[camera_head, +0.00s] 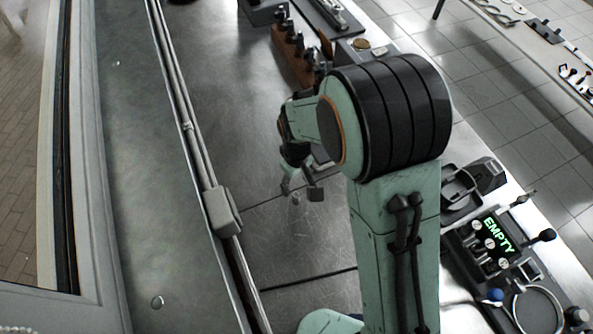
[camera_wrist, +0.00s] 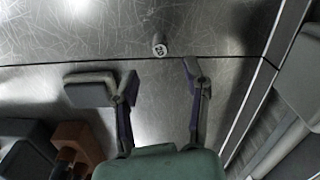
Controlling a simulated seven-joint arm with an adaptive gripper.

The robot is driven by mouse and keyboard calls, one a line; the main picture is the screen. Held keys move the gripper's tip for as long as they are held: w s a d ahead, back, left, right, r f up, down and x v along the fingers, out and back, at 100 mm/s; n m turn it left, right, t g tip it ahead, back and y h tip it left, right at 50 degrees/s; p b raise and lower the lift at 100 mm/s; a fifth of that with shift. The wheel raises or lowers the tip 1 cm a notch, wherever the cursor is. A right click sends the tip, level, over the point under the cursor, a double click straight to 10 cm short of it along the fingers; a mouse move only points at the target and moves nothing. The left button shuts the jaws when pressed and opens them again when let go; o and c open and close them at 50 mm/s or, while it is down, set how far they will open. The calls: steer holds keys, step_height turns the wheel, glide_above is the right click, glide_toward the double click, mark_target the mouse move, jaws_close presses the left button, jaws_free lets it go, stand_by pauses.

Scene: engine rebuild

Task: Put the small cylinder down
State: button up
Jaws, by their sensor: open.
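The small cylinder (camera_wrist: 159,46) is a short grey metal piece with a dark marking on its end face. In the wrist view it sits on the scratched metal worktop, close to a seam, just beyond and between my fingertips. My gripper (camera_wrist: 160,82) is open, with a clear gap between its two fingers, and neither finger appears to touch the cylinder. In the head view my gripper (camera_head: 301,190) is low over the worktop, partly hidden by my arm. A tiny pale shape by the fingertips may be the cylinder, but it is too small to tell.
A brown block with several black pieces (camera_head: 293,58) stands at the back of the worktop (camera_head: 240,100). A rail with a grey carriage (camera_head: 222,211) runs along the left. A control panel with an "EMPTY" display (camera_head: 498,235) is at right. The worktop left of my gripper is clear.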

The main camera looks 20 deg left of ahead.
mark_target(296, 195)
steer(key=s+d+r+m, duration=0.4)
steer(key=d+r+m, duration=0.1)
steer(key=d+r, duration=0.85)
steer(key=s+d+r+m, duration=0.3)
steer(key=s+d+m, duration=0.2)
steer(key=s, duration=0.5)
steer(key=shift+s+d+y, duration=0.4)
steer(key=shift+d, duration=0.55)
